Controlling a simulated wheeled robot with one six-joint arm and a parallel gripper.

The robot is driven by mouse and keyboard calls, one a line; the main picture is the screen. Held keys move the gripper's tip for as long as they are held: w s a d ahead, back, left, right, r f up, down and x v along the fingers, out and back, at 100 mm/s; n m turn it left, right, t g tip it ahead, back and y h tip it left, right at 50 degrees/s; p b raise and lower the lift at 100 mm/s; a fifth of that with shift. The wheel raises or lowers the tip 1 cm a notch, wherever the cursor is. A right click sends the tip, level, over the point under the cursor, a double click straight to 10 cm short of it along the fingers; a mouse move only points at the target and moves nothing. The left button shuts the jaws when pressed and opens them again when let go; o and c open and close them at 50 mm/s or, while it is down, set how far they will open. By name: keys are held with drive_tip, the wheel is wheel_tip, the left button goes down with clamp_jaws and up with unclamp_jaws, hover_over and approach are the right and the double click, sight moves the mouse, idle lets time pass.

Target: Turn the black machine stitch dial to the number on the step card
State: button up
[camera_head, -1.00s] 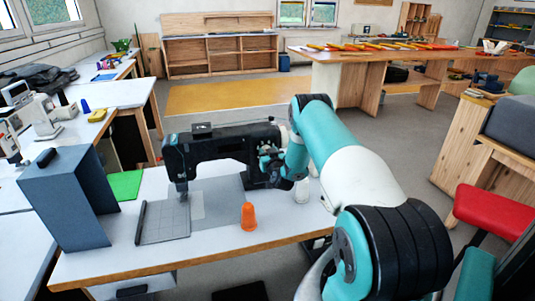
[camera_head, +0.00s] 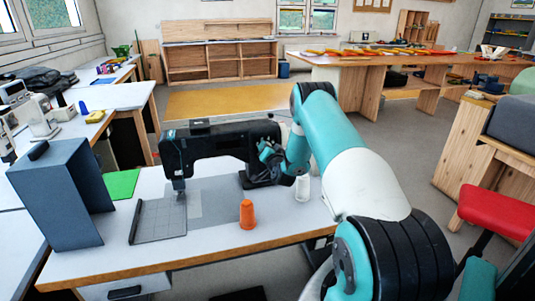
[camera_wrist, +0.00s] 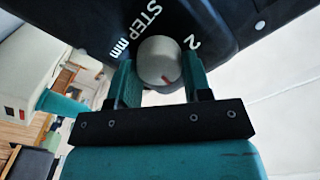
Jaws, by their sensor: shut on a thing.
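The black sewing machine (camera_head: 215,147) stands on the white table, with its right end by my gripper (camera_head: 268,155). In the wrist view its black face carries the white words "STEP mm" and a "2". The teal fingers of my gripper (camera_wrist: 160,82) are shut on the dial, one on each side. Other dial numbers are hidden or out of view. I cannot make out a step card.
A gridded grey plate (camera_head: 158,220) and a green sheet (camera_head: 122,184) lie there too. A red seat (camera_head: 490,210) is at right.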

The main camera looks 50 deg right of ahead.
drive_tip(key=shift+m, duration=0.9)
drive_tip(key=o, duration=0.9)
drive_tip(key=shift+b, duration=0.3)
drive_tip(key=b+v, duration=1.7)
drive_tip(key=b, duration=0.4)
drive_tip(key=shift+s, duration=0.2)
